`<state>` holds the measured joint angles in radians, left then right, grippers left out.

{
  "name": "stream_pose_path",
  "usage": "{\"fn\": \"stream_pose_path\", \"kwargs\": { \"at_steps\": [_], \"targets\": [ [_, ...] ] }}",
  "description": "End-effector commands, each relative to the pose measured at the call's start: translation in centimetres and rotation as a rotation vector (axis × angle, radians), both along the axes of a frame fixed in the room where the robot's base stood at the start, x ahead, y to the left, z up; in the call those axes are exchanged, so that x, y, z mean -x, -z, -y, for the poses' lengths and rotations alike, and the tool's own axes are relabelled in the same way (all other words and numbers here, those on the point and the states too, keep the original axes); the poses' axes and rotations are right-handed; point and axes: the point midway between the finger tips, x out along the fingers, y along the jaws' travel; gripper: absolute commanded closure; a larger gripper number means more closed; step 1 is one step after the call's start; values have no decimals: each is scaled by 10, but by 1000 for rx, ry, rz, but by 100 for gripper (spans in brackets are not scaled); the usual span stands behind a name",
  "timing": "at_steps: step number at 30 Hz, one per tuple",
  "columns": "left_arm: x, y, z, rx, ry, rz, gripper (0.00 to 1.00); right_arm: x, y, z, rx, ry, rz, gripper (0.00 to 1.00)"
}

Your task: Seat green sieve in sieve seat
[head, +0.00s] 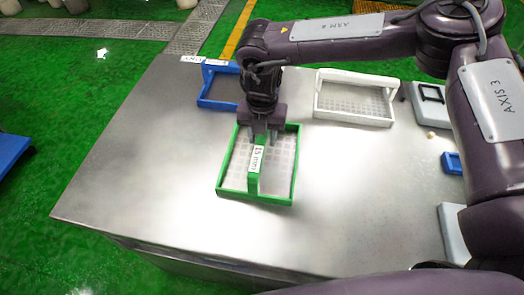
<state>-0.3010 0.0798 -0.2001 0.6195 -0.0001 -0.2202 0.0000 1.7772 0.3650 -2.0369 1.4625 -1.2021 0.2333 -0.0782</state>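The green sieve (223,177) is a square green frame with a pale mesh floor and a raised green handle bar marked "15 mm". It appears to lie flat on the metal table. My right gripper (262,137) points down over the far end of the handle bar. Its fingertips are at the bar, but I cannot tell whether they are closed on it. My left gripper is not in view. I cannot make out a part that is clearly the sieve seat.
A blue sieve frame (216,104) stands behind left, and a white sieve frame (354,115) behind right. The metal table (140,170) is bare at left and front. Small blue and grey items lie at the right edge, partly behind my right arm.

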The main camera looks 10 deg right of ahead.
Motion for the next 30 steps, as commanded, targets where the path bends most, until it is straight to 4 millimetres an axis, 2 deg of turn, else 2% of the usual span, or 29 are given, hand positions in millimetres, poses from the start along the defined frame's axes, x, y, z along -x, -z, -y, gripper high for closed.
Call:
{"fn": "stream_pose_path", "kwargs": {
  "at_steps": [1, 6, 9, 30],
  "targets": [
    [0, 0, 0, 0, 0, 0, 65, 0, 0, 0, 0, 0, 0, 68],
    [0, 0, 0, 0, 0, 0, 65, 0, 0, 0, 0, 0, 0, 90],
    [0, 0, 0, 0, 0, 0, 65, 0, 0, 0, 0, 0, 0, 100],
    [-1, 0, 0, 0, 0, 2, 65, 0, -1, 0, 0, 1, 1, 100]
  ]
}}
